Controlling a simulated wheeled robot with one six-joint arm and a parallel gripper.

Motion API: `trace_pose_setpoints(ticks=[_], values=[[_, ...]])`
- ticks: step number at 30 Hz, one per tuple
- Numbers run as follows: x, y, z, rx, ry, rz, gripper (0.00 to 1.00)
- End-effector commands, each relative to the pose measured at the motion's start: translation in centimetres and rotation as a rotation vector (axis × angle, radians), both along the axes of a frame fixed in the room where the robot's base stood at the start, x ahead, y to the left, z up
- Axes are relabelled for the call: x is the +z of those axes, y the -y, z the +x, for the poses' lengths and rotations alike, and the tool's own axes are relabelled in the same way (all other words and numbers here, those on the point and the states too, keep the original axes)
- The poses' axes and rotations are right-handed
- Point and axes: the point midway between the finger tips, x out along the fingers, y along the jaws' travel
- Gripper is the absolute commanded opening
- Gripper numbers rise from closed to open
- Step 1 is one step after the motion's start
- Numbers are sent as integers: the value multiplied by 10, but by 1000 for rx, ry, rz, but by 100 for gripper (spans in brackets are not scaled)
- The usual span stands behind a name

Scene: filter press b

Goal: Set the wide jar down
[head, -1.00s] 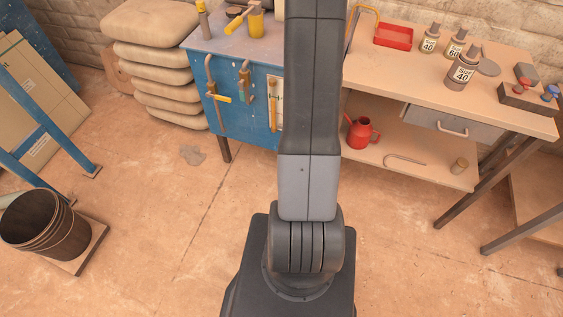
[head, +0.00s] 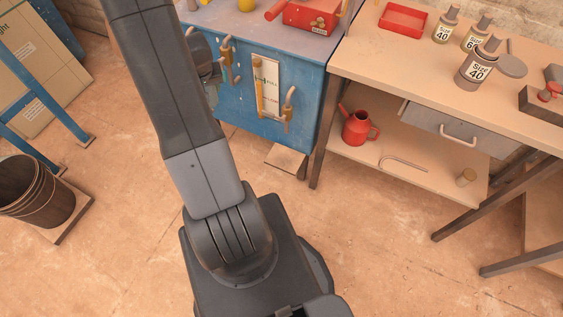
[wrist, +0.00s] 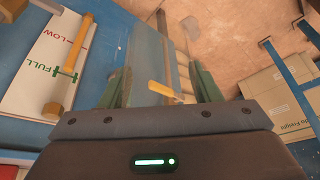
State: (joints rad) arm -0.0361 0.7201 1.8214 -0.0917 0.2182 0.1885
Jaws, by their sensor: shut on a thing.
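My gripper (wrist: 162,88) is shut on a clear, see-through thing, which looks like the wide jar (wrist: 150,62). Its glassy body shows faintly between the two green fingers in the wrist view, and its outline is hard to make out. A yellow handle shows behind or through it. The blue bench's side panel is close by on the left in the wrist view. In the head view my arm leans up to the left and hides most of the gripper, near the left side of the blue bench (head: 245,100). I cannot tell what is under the jar.
The wooden bench (head: 400,65) holds a red tray (head: 403,20) and several labelled bottles. A black bucket (head: 35,195) stands at left; floor between is clear.

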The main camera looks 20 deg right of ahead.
Motion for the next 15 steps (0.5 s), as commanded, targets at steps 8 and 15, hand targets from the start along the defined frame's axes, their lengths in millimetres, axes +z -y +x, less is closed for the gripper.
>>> trace_pose_setpoints(ticks=[8,15], values=[[-87,47,-30,-70,1,13,31],[-151,81,-60,-129,2,19,31]])
